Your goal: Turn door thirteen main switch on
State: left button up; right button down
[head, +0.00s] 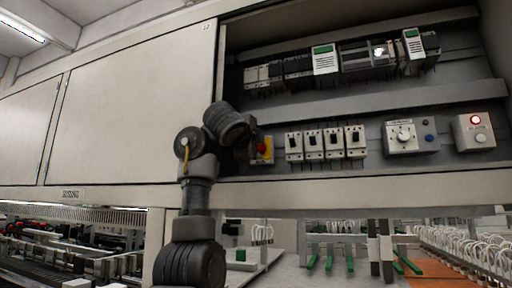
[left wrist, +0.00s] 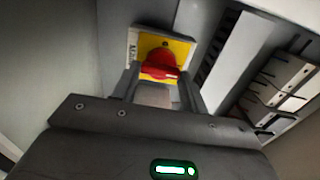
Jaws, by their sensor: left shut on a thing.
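The main switch is a red rotary knob (left wrist: 160,64) on a yellow plate (left wrist: 178,47) with a partly hidden label, as the left wrist view shows. In the head view its yellow plate (head: 268,150) sits at the lower left of the open cabinet, partly behind my gripper. My left gripper (left wrist: 158,84) reaches the knob from the front, with a finger on each side, shut on it. In the head view my left gripper (head: 252,145) is mostly hidden behind its own wrist. The knob's exact turn angle is hard to tell. My right gripper is not in view.
Breakers (head: 324,143) stand in a row right of the switch, then a selector box (head: 402,137) and a box with a lit red lamp (head: 475,131). A closed cabinet door (head: 130,105) is at left. The cabinet's bottom ledge (head: 370,192) runs below.

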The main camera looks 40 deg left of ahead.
pick_arm(q)
jog(key=shift+f, duration=0.1)
jog(key=o, duration=1)
jog(key=shift+d, duration=0.1)
jog(key=b+v, duration=0.7)
jog(key=v, duration=0.3)
jog(key=shift+s+d, duration=0.15)
jog(key=shift+s, duration=0.2)
